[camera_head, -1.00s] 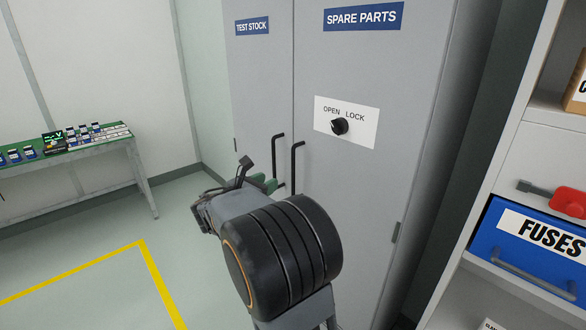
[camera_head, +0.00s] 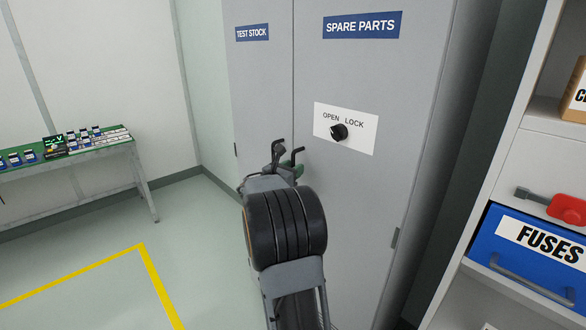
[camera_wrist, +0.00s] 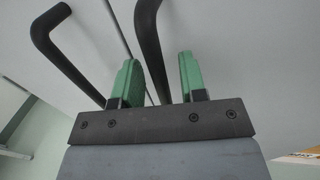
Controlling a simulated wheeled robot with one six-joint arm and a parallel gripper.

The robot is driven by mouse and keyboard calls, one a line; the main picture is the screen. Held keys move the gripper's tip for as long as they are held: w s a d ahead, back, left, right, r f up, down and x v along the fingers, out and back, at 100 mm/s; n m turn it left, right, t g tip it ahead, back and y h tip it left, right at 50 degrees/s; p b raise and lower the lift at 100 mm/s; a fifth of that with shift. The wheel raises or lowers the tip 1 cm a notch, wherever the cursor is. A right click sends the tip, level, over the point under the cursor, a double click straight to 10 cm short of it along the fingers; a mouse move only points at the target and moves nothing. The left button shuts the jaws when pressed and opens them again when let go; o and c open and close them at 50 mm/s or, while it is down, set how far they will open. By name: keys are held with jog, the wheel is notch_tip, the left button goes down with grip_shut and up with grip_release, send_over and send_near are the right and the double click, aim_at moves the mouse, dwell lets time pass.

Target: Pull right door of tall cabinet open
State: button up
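The grey tall cabinet has a right door (camera_head: 345,215) labelled SPARE PARTS and a left door (camera_head: 250,95) labelled TEST STOCK. Both look closed. A black knob (camera_head: 339,132) sits on a white OPEN/LOCK plate on the right door; which way it points is hard to tell. The right door's black bar handle (camera_head: 296,158) stands beside the left door's handle (camera_head: 278,148). My gripper (camera_head: 287,168) is at the handles. In the wrist view its green fingers (camera_wrist: 160,80) are apart, with the right handle (camera_wrist: 150,45) between them and gaps visible. The left handle (camera_wrist: 62,52) is outside them.
An open shelf (camera_head: 500,170) with a blue FUSES drawer (camera_head: 525,255) stands close on the right. A green-topped bench (camera_head: 105,145) is at the left wall. The floor left of the cabinet is clear, with a yellow line (camera_head: 150,262).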

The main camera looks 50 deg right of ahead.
jog(key=shift+d, duration=0.15)
jog(key=shift+c, duration=0.5)
grip_shut()
